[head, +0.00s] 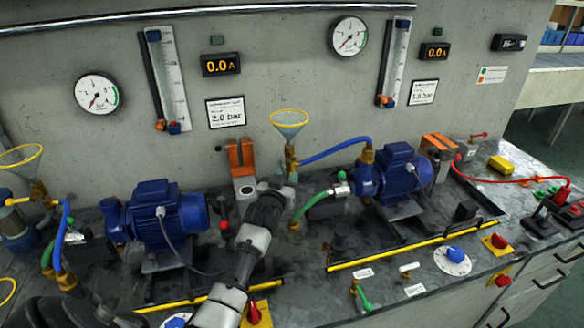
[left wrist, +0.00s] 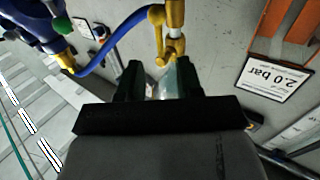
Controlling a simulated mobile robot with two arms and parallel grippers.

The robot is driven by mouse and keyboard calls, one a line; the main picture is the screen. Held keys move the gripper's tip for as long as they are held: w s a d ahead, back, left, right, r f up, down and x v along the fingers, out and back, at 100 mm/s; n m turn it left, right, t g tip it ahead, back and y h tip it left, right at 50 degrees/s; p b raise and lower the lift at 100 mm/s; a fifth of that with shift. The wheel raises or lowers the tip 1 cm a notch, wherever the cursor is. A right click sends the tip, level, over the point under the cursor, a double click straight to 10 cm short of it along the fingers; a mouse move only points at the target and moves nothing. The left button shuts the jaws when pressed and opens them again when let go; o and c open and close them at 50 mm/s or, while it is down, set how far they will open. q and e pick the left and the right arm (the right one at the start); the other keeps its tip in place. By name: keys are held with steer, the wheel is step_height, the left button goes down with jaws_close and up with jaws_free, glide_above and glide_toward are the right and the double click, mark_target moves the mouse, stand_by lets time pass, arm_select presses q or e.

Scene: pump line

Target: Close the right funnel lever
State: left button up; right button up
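The right funnel (head: 289,122) has a yellow rim and stands upright above a brass valve (head: 291,158) near the back wall. In the left wrist view the brass valve (left wrist: 173,45) lies just beyond my fingertips, with a pale translucent part, apparently the funnel, showing between them. My left gripper (head: 284,188) is just below and in front of the valve. Its dark fingers (left wrist: 160,80) stand apart, and I see nothing clamped between them. Whether they touch the valve cannot be told. My right gripper is not in view.
A blue hose (head: 335,150) runs from the valve to the right blue pump (head: 395,172). The left funnel (head: 20,156) and left pump (head: 165,212) are farther left. A green hose (head: 312,204) lies close right of my gripper.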

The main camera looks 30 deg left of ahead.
mark_target(293, 167)
arm_select(q)
steer(key=shift+x, duration=2.9)
steer(key=shift+f, duration=0.15)
jaws_close()
